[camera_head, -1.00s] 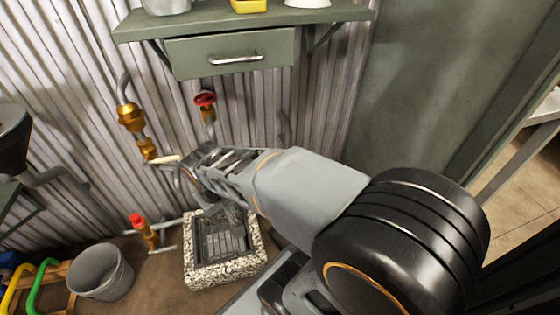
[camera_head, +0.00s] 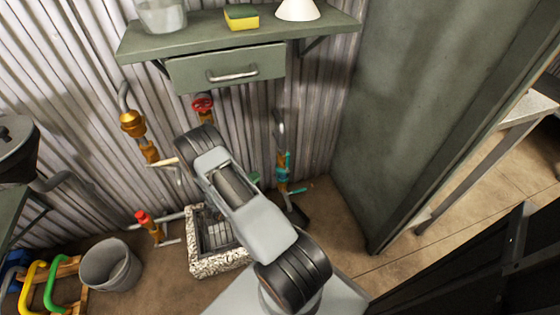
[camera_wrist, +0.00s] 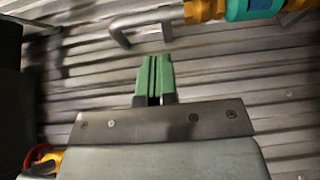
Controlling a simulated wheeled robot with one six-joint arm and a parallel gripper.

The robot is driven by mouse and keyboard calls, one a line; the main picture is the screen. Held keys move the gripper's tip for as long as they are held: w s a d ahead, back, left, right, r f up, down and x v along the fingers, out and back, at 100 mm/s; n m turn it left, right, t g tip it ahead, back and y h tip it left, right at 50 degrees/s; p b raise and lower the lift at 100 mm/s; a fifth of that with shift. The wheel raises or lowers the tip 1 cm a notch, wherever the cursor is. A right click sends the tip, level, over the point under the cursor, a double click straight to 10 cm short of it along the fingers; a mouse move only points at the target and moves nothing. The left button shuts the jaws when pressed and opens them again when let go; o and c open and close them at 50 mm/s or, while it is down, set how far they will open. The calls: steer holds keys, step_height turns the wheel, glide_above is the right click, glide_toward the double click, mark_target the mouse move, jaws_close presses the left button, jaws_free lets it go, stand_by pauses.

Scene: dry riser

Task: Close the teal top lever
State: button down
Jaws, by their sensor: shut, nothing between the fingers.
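In the head view, a teal-marked brass valve (camera_head: 283,177) sits low on a grey vertical pipe by the wall, right of my arm. A teal piece (camera_head: 288,158) shows at its upper part and another teal piece (camera_head: 300,190) sticks out to the right lower down. They are too small to tell the lever's exact angle. In the wrist view, my gripper (camera_wrist: 155,80) has its green fingers together and empty. A teal band (camera_wrist: 248,8) between orange fittings shows at the top right edge, apart from the fingers. In the head view my arm mostly hides the gripper.
A stone-edged drain (camera_head: 215,265) and grey bucket (camera_head: 110,268) stand below. A shelf with drawer (camera_head: 228,68) overhangs; a green panel (camera_head: 400,120) stands right.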

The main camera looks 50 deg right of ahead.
steer(key=f+t, duration=0.1)
steer(key=b, duration=0.3)
glide_toward(288, 160)
steer(key=w+d+f, duration=0.1)
steer(key=w+d, duration=0.3)
steer(key=d, duration=0.2)
steer(key=shift+s+d+r+n, duration=0.1)
steer(key=shift+s+d+n, duration=0.2)
steer(key=shift+s+d, duration=0.35)
steer(key=shift+r, duration=0.1)
